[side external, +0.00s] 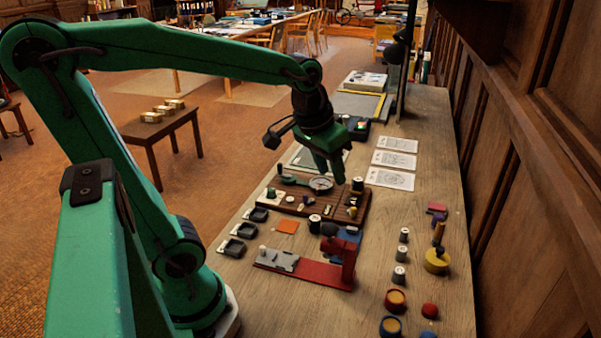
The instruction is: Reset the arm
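My green arm rises from its base at the lower left, reaches across the top of the picture and bends down at a dark wrist. My gripper (331,166) points down above the wooden bench (436,140), over the far part of a dark brown board (346,212) with small parts on it. A round dial (320,184) on that board lies just below the fingertips. Nothing is clearly seen between the fingers. They are small here, and I cannot tell whether they are apart or together.
A red fixture (318,272) stands nearer on the bench. Several small spools and caps, a yellow round piece (437,262) and black trays (246,230) lie around. White sheets (390,180) lie to the right. A wood-panelled wall (530,180) bounds the bench's right side.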

